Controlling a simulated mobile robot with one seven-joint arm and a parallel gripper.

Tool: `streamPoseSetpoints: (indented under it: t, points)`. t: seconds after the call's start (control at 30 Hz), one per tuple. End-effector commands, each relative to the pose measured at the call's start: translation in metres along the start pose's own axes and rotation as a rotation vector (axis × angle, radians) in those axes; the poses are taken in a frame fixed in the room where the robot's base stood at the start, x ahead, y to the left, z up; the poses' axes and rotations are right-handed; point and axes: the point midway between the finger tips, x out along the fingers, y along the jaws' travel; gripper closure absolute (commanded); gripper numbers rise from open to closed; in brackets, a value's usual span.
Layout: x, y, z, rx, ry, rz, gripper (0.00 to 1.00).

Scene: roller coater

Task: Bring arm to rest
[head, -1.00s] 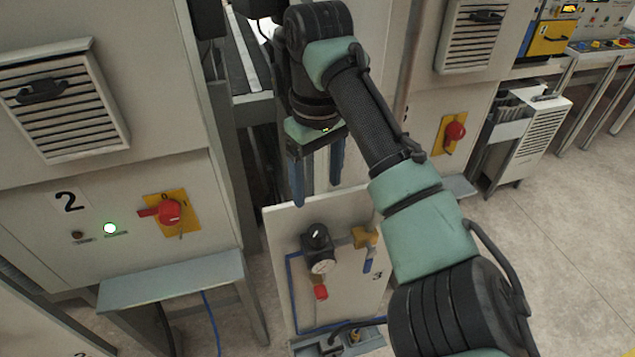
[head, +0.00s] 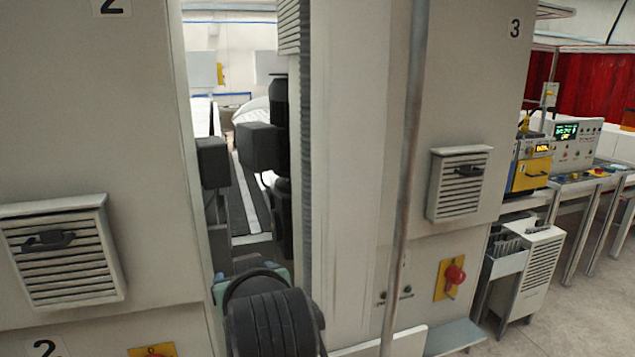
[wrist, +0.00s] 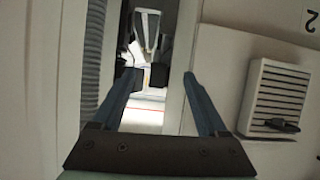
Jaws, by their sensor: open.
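My gripper (wrist: 160,78) shows in the wrist view with its two blue fingers spread apart and nothing between them. It points at the gap between two tall pale cabinets, and the wrist picture is upside down. In the head view only a black and green part of my arm shows at the bottom, in front of the gap. My gripper itself is hidden there.
The left cabinet (head: 90,120) has a louvred vent (head: 62,255). It stands close on the left of my arm. The right cabinet (head: 460,100) carries a red switch (head: 455,275). A control desk (head: 575,150) is farther right, with open floor (head: 560,310) before it.

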Motion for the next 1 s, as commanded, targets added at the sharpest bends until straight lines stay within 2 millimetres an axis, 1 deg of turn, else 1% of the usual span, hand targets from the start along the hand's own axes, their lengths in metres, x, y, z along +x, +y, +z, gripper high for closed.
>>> streamPoseSetpoints:
  t: [0.03,0.1,0.27,0.37,0.4,0.47,0.57,0.67,0.77,0.8,1.0]
  points:
    - [-0.012,0.008,-0.002,0.032,0.06,0.039,0.24]
    - [-0.029,0.023,-0.006,0.065,0.135,0.099,0.24]
    - [-0.069,0.054,-0.008,0.117,0.269,0.232,0.24]
    - [-0.097,0.072,-0.008,0.135,0.342,0.314,0.24]
    - [-0.109,0.079,-0.007,0.14,0.37,0.349,0.24]
    - [-0.112,0.077,-0.015,0.125,0.444,0.348,0.24]
    - [-0.129,0.075,-0.032,0.104,0.559,0.356,0.24]
    - [-0.15,0.072,-0.047,0.081,0.683,0.364,0.24]
    - [-0.176,0.066,-0.06,0.056,0.82,0.372,0.24]
    - [-0.189,0.062,-0.065,0.044,0.884,0.375,0.24]
    - [-0.252,0.045,-0.078,-0.008,1.149,0.388,0.24]
